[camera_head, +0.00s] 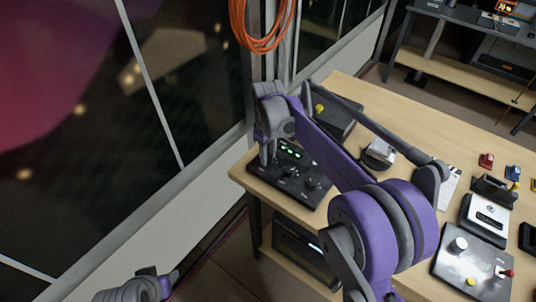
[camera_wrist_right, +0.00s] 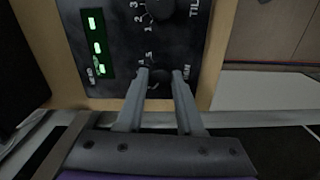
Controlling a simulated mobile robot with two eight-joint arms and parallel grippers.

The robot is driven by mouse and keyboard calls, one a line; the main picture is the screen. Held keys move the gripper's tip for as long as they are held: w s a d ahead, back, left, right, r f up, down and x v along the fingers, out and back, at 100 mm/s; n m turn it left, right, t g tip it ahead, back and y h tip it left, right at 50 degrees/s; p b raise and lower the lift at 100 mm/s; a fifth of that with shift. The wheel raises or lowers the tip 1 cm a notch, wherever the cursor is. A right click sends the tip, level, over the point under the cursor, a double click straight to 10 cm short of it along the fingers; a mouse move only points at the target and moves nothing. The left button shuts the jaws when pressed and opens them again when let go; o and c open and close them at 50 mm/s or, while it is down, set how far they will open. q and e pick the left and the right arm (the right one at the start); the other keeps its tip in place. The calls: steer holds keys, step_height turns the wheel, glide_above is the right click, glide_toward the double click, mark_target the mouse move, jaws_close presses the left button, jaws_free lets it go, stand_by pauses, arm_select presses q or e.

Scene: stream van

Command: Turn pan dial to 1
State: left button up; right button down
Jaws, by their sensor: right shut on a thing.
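The black control panel (camera_head: 318,197) lies on the near left corner of the wooden table in the head view. It fills the top of the right wrist view, with the pan dial (camera_wrist_right: 160,76) at its lower edge. The "PAN" label is partly hidden by a finger. My right gripper (camera_wrist_right: 160,73) is shut on the pan dial, one finger on each side; it also shows in the head view (camera_head: 268,160). The dial's pointer is hard to make out. Part of my left gripper (camera_head: 168,282) shows at the bottom left, away from the panel.
The tilt dial (camera_wrist_right: 161,8) sits above the pan dial, beside green lights (camera_wrist_right: 97,45). A grey wall and window (camera_head: 150,100) stand close to the left. Other devices and small coloured items (camera_head: 486,160) lie further right on the wooden table (camera_head: 345,88).

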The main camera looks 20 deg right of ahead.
mark_target(268, 157)
steer(key=shift+n, duration=0.6)
steer(key=c, duration=0.5)
jaws_free()
steer(key=shift+c, duration=0.2)
steer(key=shift+r, duration=0.1)
step_height(268, 157, up, 11)
steer(key=shift+p, duration=0.35)
